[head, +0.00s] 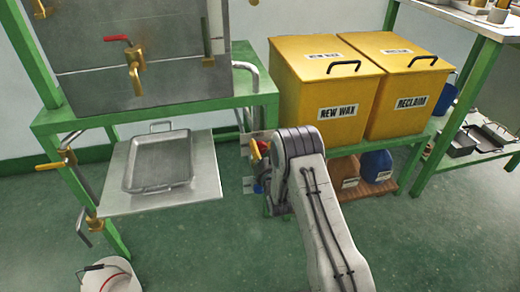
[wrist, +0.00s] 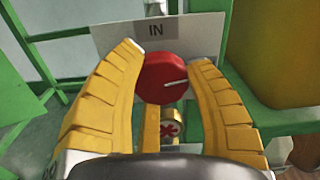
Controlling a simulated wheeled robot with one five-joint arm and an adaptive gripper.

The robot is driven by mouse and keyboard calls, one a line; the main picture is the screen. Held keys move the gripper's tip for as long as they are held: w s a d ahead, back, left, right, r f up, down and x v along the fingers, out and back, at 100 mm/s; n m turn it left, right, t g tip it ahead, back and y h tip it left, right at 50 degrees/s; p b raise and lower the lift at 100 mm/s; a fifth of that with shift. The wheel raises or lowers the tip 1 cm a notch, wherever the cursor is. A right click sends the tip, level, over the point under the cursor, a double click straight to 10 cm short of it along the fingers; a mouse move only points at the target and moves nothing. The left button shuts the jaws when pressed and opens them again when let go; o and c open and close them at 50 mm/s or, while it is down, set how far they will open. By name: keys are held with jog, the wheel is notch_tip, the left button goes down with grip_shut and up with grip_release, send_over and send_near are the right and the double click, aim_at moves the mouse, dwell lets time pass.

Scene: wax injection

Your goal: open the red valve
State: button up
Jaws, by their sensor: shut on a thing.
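A brass fitting with a red cross (wrist: 171,127) lies below the knob. A metal tray (head: 158,165) rests on a shelf at left. A tap with a red handle (head: 117,38) is above. Yellow bins (head: 315,80) stand at right. A white bucket (head: 110,277) is on the floor.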

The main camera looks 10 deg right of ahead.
jog(key=shift+r+m, duration=0.15)
jog(key=shift+m, duration=0.15)
jog(key=o, duration=1.2)
jog(key=s, duration=1.2)
